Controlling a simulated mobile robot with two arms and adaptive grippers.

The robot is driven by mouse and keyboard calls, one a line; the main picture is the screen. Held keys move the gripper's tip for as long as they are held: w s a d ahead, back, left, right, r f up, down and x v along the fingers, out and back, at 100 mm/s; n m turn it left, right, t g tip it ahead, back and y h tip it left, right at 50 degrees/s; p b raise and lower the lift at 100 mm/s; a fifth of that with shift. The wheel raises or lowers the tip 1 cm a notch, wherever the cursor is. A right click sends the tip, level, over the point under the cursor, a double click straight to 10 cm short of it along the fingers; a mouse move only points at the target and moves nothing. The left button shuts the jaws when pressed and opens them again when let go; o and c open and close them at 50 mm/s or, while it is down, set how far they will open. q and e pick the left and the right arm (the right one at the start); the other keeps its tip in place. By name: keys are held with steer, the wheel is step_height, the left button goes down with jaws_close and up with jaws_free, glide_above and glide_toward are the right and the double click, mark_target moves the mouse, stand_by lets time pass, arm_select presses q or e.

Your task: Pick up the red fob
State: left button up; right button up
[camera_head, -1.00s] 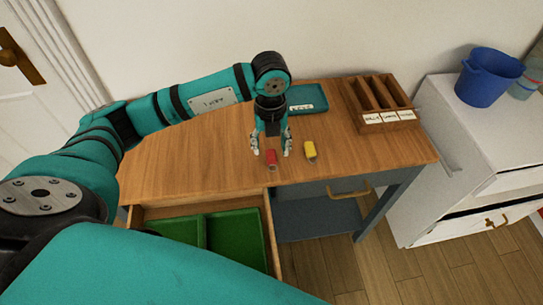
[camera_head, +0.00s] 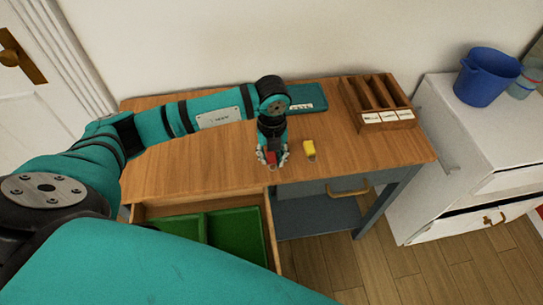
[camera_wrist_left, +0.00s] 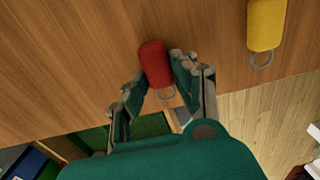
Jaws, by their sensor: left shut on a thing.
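The red fob (camera_head: 271,158) is on the wooden tabletop near its front edge, with a small metal ring at its near end. It also shows in the left wrist view (camera_wrist_left: 154,62). My left gripper (camera_head: 273,156) points down over it, with a finger on either side of it. In the left wrist view the left gripper (camera_wrist_left: 160,72) is shut on the red fob. I cannot tell any gap between the fob and the tabletop. My right gripper is not in view.
A yellow fob (camera_head: 309,148) lies just right of the gripper. Behind are a teal tray (camera_head: 309,105) and a wooden slotted organizer (camera_head: 387,123) with labels. An open drawer (camera_head: 268,235) with green lining is below the front edge. The tabletop's left part is clear.

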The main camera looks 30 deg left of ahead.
arm_select(q)
steer(key=shift+c, duration=1)
steer(key=shift+r, duration=0.2)
